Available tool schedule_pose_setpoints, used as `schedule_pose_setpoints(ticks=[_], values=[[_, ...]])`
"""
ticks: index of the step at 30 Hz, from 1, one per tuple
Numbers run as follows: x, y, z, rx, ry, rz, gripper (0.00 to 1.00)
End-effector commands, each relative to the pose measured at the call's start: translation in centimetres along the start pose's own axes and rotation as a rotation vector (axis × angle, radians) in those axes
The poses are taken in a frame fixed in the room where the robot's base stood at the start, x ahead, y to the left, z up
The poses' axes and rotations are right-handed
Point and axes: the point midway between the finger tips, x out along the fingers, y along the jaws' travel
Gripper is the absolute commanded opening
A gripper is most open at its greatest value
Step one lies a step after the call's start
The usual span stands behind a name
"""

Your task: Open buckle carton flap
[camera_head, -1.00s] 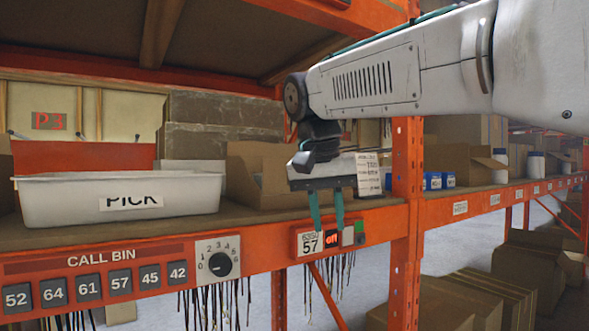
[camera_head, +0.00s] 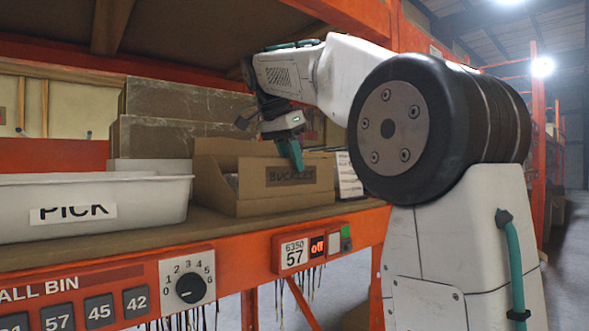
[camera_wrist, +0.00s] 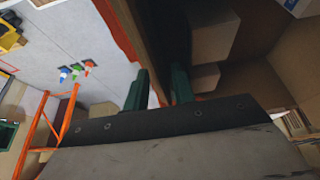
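The buckle carton (camera_head: 225,190) is an open brown cardboard box on the shelf. A panel marked BUCKLES (camera_head: 308,178) stands upright on its right side. My gripper (camera_head: 291,155) points down at the top edge of this panel, its teal fingers overlapping the edge. In the wrist view the two fingers (camera_wrist: 158,92) stand apart, with a gap between them. A brown panel edge (camera_wrist: 150,35) runs down towards that gap; I cannot tell whether the fingers touch it. The carton's contents are mostly hidden by its walls.
A white PICK bin (camera_head: 130,205) stands left of the carton. Grey-brown boxes (camera_head: 180,135) are stacked behind. A printed card (camera_head: 348,175) is right of the carton, close to my arm. The orange shelf beam (camera_head: 230,250) carries a dial and a small display.

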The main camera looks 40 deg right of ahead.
Motion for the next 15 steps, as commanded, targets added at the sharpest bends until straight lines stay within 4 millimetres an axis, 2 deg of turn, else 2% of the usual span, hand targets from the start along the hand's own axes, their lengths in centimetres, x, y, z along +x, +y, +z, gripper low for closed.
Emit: schedule_pose_setpoints(ticks=[6, 14, 15], values=[[1.9, 0.1, -0.1, 0.001, 0.001, -0.001, 0.25], [2.2, 0.1, -0.2, 0.003, 0.0, 0.0, 0.25], [2.2, 0.1, -0.2, 0.003, 0.0, 0.0, 0.23]])
